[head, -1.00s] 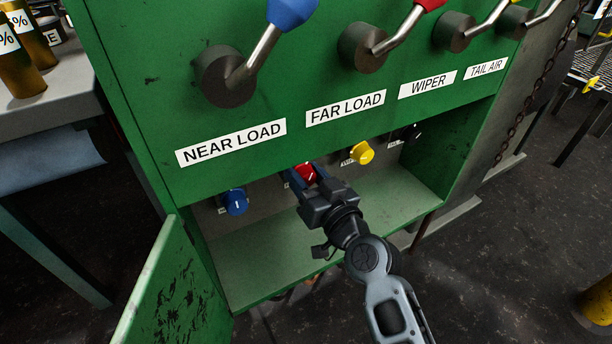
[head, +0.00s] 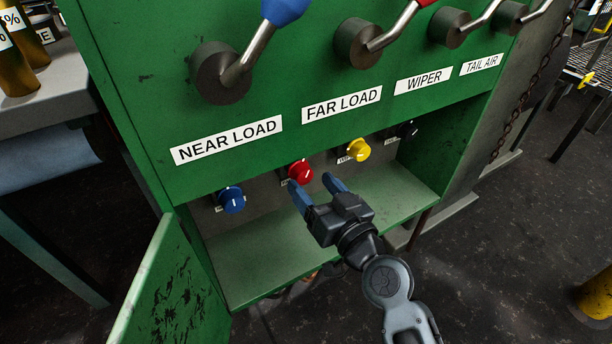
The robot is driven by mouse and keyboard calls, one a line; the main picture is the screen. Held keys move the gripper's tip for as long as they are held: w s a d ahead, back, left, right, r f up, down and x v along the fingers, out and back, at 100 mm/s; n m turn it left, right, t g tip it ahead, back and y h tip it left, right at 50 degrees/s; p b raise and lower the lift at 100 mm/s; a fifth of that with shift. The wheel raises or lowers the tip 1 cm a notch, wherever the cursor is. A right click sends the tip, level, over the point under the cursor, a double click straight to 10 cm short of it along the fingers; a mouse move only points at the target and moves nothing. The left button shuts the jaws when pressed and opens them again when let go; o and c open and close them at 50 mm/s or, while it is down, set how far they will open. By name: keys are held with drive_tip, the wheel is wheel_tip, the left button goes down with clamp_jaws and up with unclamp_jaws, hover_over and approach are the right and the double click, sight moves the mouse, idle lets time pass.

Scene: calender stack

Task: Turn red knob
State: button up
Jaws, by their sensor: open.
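The red knob (head: 300,173) sits on the back wall of the open recess in the green cabinet, between a blue knob and a yellow knob. It has a white pointer line on its face, tilted a little from upright. My gripper (head: 318,186) is in front of the recess with its two blue fingers spread apart and empty. The left fingertip is just below the red knob in the picture, and the right fingertip is to the knob's right. The knob is in full view and the fingers look apart from it.
The blue knob (head: 232,199) is to the left, the yellow knob (head: 358,150) and black knob (head: 407,130) to the right. An open green door (head: 172,290) stands at the left. Levers hang above the recess, over a label strip. The recess floor (head: 262,258) is bare.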

drive_tip(key=shift+v, duration=1.6)
drive_tip(key=s+d+f+m+h, duration=0.3)
drive_tip(key=s+d+f+h, duration=0.3)
drive_tip(key=s+d, duration=0.7)
drive_tip(key=s+d+r+m+h, duration=0.1)
drive_tip(key=s+d+h, duration=0.15)
drive_tip(key=s, duration=0.75)
drive_tip(key=s+d+r+m+h, duration=0.1)
drive_tip(key=s+d, duration=0.3)
drive_tip(key=s, duration=0.6)
drive_tip(key=s+d+r, duration=0.2)
drive_tip(key=s+r, duration=0.4)
drive_tip(key=s, duration=0.1)
wheel_tip(320, 180, up, 24)
drive_tip(key=p, duration=2.3)
drive_tip(key=shift+f+n, duration=0.25)
drive_tip(key=shift+n, duration=0.05)
